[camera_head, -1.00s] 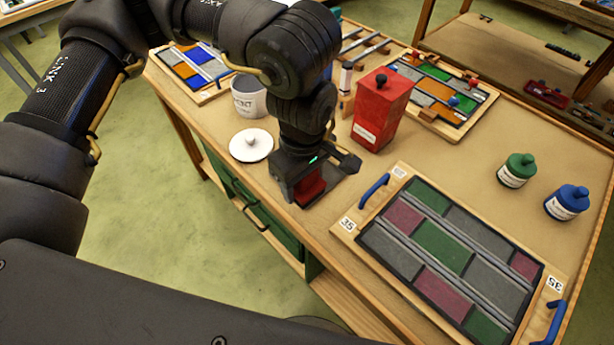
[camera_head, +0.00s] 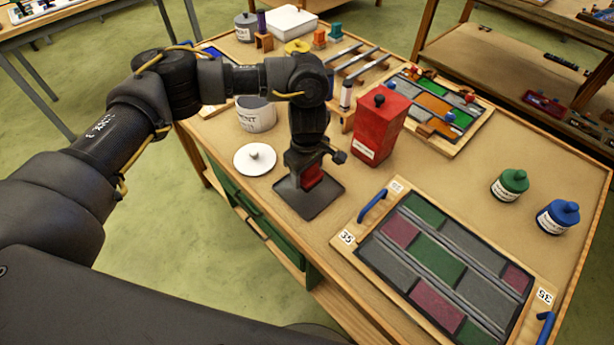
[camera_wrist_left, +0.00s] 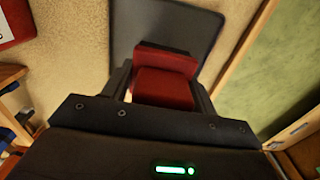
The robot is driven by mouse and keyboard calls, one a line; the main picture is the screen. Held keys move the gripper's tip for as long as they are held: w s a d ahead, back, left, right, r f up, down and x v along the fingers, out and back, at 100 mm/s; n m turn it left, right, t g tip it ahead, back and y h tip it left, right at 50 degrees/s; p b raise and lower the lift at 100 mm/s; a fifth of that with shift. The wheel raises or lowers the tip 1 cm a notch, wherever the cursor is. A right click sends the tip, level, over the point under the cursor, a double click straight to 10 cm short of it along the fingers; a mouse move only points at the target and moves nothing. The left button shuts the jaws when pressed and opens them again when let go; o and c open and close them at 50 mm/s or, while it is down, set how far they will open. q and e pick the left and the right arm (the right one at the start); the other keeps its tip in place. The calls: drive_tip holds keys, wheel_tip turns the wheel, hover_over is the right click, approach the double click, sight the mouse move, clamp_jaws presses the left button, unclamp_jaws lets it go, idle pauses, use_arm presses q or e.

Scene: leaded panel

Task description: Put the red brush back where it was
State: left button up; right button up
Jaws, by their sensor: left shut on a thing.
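The red brush (camera_head: 313,175) is between the fingers of my left gripper (camera_head: 308,181), which is shut on it. The brush is at the dark grey mat (camera_head: 305,205) near the table's front edge, above or on its back part. I cannot tell whether it touches the mat. In the left wrist view the red brush (camera_wrist_left: 165,85) shows as a red block between the fingers, with the mat (camera_wrist_left: 150,25) behind it. The fingers hide part of the brush. My right gripper is in neither view.
A red box-shaped can (camera_head: 378,128) stands right of the gripper. A white lid (camera_head: 255,158) and a cement tub (camera_head: 256,114) are to its left. The leaded panel in its wooden frame (camera_head: 440,255) lies to the right.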

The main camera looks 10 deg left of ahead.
sight(307, 180)
use_arm(q)
drive_tip(key=shift+w+f, duration=0.15)
drive_tip(key=shift+f, duration=0.8)
drive_tip(key=shift+w+f, duration=0.1)
drive_tip(key=shift+f, duration=0.8)
drive_tip(key=shift+f, duration=0.15)
drive_tip(key=o, duration=0.9)
drive_tip(key=shift+a, duration=0.1)
